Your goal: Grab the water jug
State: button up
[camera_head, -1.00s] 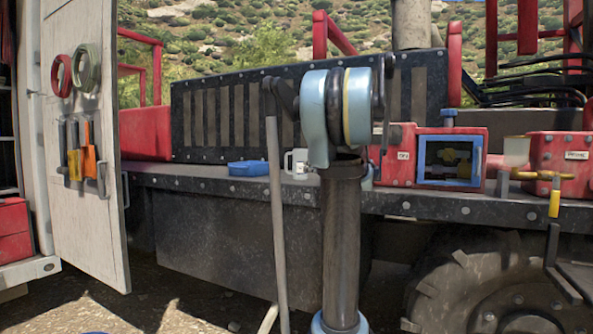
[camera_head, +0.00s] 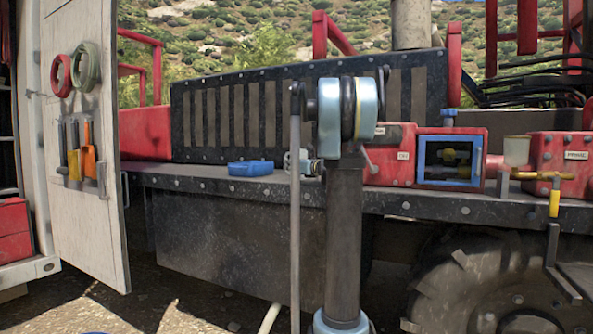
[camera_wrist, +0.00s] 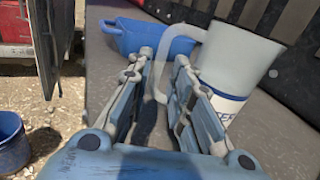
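The water jug (camera_wrist: 240,62) is white and tapered, with a blue and white label. It stands upright on the dark deck at the upper right of the wrist view. Its pale handle (camera_wrist: 153,83) faces my gripper (camera_wrist: 162,58). The gripper's two fingers are apart, and the handle shows between them near the tips. I cannot tell whether either finger touches it. In the head view my arm and gripper (camera_head: 307,166) largely cover the jug on the deck edge.
A blue tub (camera_wrist: 150,38) sits beside the jug and also shows in the head view (camera_head: 251,168). Red boxes and a blue-framed box (camera_head: 449,160) stand to the right on the deck. A slatted black panel (camera_head: 240,118) rises behind. A blue bucket (camera_wrist: 12,140) stands on the ground.

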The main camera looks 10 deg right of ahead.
jog(key=x, duration=0.4)
jog(key=shift+w, duration=0.1)
grip_shut()
jog(key=shift+r, duration=0.15)
jog(key=shift+r, duration=4.7)
